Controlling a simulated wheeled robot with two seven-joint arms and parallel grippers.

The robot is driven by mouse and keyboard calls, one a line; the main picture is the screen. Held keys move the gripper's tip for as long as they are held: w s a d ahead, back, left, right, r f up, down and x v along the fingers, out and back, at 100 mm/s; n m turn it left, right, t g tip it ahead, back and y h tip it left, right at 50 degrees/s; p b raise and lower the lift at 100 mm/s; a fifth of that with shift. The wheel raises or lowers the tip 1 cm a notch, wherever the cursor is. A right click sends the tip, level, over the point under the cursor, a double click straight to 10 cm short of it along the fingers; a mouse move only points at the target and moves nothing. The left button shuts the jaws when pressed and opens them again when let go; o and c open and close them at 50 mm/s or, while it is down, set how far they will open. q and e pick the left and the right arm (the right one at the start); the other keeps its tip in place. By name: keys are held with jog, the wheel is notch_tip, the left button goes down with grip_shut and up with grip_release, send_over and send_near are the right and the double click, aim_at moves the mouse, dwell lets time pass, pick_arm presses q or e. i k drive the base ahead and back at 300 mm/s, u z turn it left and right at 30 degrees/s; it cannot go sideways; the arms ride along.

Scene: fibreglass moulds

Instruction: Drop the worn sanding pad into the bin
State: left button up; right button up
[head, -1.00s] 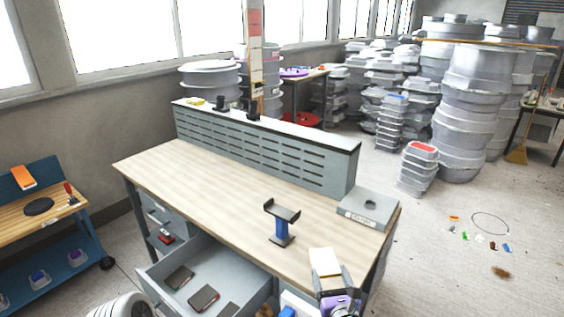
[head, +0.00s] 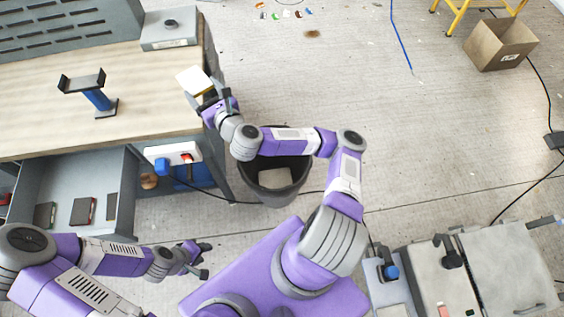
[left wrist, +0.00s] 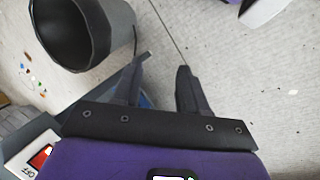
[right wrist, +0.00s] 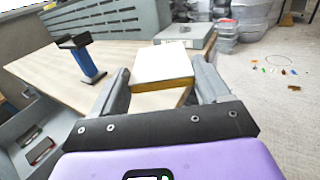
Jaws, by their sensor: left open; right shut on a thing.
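A pale, square pad with a yellowish edge, apparently the sanding pad (head: 191,79), is in my right gripper (head: 208,97), by the right end of the workbench. In the right wrist view the pad (right wrist: 163,64) sits between the fingers of my right gripper (right wrist: 163,90), which is shut on it. The dark round bin (head: 300,189) stands on the floor right of the bench, partly under my right arm. A pale flat thing shows inside it. My left gripper (head: 206,260) is open and empty, low in front of the bench. The bin (left wrist: 128,40) also shows in the left wrist view.
The workbench (head: 50,128) carries a blue-grey stand (head: 98,97) and a grey box (head: 168,38). Its open drawer (head: 118,200) holds several dark blocks. A cable crosses the floor by the bin.

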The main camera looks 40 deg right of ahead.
aim_at(280, 186)
jog(key=z, duration=1.85)
jog(key=k, duration=0.55)
jog(key=u, duration=1.3)
jog(key=i, duration=0.5)
